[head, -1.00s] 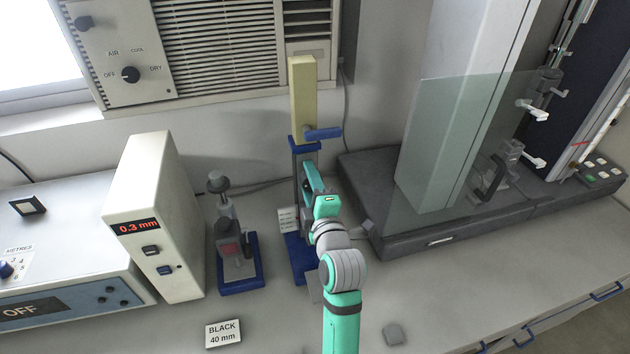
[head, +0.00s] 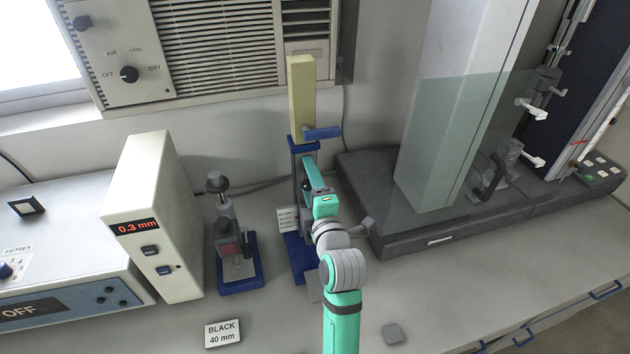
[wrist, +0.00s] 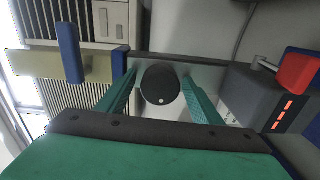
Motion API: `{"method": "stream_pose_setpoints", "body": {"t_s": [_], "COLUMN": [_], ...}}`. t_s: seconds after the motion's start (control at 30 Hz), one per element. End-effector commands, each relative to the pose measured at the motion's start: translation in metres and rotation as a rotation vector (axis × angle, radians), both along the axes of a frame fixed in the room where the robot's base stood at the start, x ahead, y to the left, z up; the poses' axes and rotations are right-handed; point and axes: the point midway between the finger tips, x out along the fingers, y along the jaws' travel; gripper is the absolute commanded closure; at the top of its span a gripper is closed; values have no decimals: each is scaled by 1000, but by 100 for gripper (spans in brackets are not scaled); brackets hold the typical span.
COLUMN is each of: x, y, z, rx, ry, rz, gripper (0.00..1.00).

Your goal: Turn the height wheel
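The height wheel (wrist: 161,84) is a dark round knob with a small pale dot, seen end-on in the wrist view. My gripper (wrist: 159,78) has its two teal fingers on either side of it, with narrow gaps visible, so it looks open around the wheel. In the head view, my gripper (head: 308,172) is at the upright stand with a blue base (head: 295,262), a yellow block (head: 302,95) on top and a blue side lever (head: 322,133). My gripper hides much of the stand's column, and the wheel is hard to make out there.
A smaller gauge stand (head: 228,245) and a white box reading 0.3 mm (head: 150,215) are on the left. A card reading BLACK 40 mm (head: 223,333) lies in front. A large machine with a clear shield (head: 460,140) is on the right. The front bench is mostly clear.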

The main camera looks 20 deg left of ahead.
Motion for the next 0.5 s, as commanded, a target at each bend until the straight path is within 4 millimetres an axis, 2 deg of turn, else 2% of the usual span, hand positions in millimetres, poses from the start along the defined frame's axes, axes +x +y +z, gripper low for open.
{"method": "stream_pose_setpoints", "body": {"t_s": [0.27, 0.5], "x": [-7, -40], "y": [-3, -25], "z": [0, 0], "rx": [2, 3], "ry": [0, 2], "rz": [2, 1], "gripper": [40, 40]}}
